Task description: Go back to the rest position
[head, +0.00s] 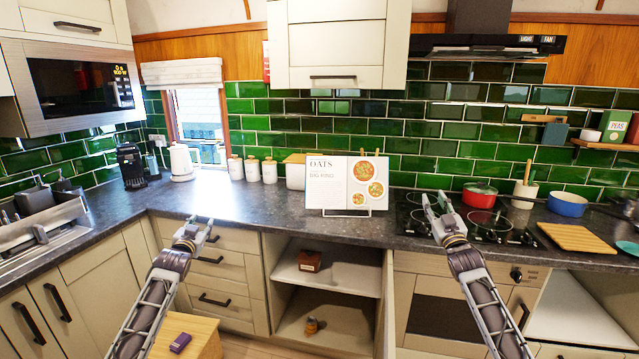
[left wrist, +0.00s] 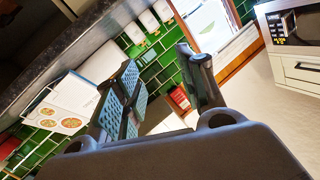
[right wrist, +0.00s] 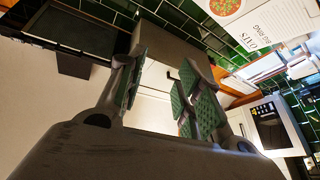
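My left gripper (head: 196,232) is raised in front of the left part of the worktop. In the left wrist view its fingers (left wrist: 165,95) stand apart with nothing between them. My right gripper (head: 437,207) is raised in front of the hob. In the right wrist view its green-padded fingers (right wrist: 155,92) are apart and empty. Both arms reach up from the bottom of the head view, and neither gripper holds anything.
The dark worktop (head: 260,205) carries a kettle (head: 181,163), canisters, an open cookbook (head: 335,184), a red pan (head: 479,195), a blue pot (head: 567,203) and a wooden board (head: 577,238). Below, an open cupboard (head: 345,285) holds a brown box (head: 310,260). A wooden stool (head: 190,334) bears a purple item (head: 181,342).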

